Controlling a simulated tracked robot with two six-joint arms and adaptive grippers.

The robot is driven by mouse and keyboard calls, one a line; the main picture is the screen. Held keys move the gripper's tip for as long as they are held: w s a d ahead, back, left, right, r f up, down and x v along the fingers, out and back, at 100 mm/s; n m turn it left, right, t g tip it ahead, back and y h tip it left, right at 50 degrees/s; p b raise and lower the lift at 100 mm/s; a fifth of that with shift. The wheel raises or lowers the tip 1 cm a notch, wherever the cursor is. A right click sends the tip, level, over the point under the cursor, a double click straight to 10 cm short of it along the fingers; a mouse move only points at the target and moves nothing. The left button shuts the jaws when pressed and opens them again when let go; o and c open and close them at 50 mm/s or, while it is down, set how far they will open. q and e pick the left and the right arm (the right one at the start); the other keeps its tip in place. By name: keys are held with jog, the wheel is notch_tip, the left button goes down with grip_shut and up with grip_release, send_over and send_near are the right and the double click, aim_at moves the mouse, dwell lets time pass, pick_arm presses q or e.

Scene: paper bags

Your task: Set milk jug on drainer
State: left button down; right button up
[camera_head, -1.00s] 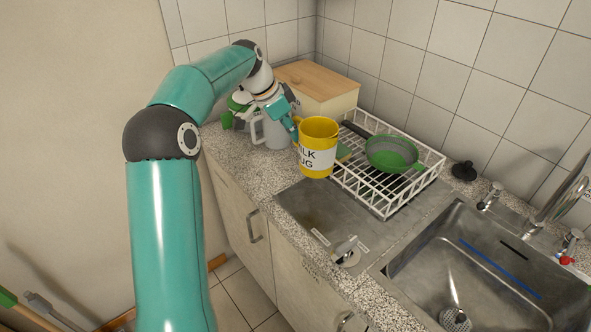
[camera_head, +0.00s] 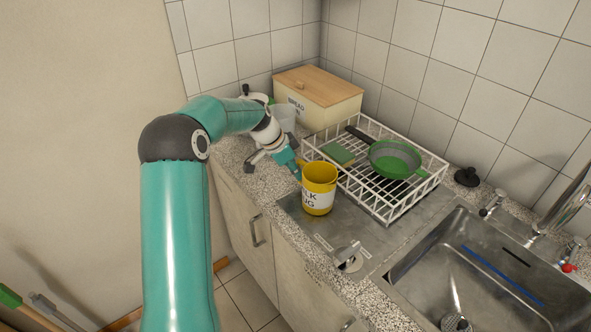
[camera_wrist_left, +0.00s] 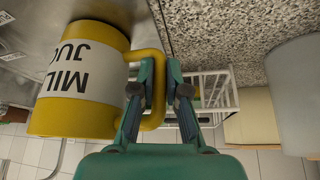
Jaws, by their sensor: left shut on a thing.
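The yellow milk jug (camera_head: 319,188) with a white label is at the front left of the drainer in the head view. My left gripper (camera_head: 297,169) is shut on the jug's handle. The wrist view shows the jug (camera_wrist_left: 80,78) upside down in the picture, with the gripper's teal fingers (camera_wrist_left: 152,90) on its yellow handle. The white wire drainer (camera_head: 408,207) stands on the metal drainboard, beside and behind the jug. I cannot tell whether the jug touches the drainboard. My right gripper is not in view.
A green pan (camera_head: 394,160) and a green-and-yellow sponge (camera_head: 339,153) lie in the drainer. A bread box (camera_head: 318,96) stands behind, with a grey jug (camera_head: 284,117) partly hidden by my arm. The sink (camera_head: 480,285) is at the right.

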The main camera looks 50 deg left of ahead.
pick_arm(q)
jog(key=c, duration=1.2)
grip_release()
jog(key=shift+r, duration=0.1)
jog(key=shift+s+a+r, duration=0.15)
jog(key=shift+r, duration=0.15)
jog(key=b+v, duration=0.1)
jog(key=v, duration=1)
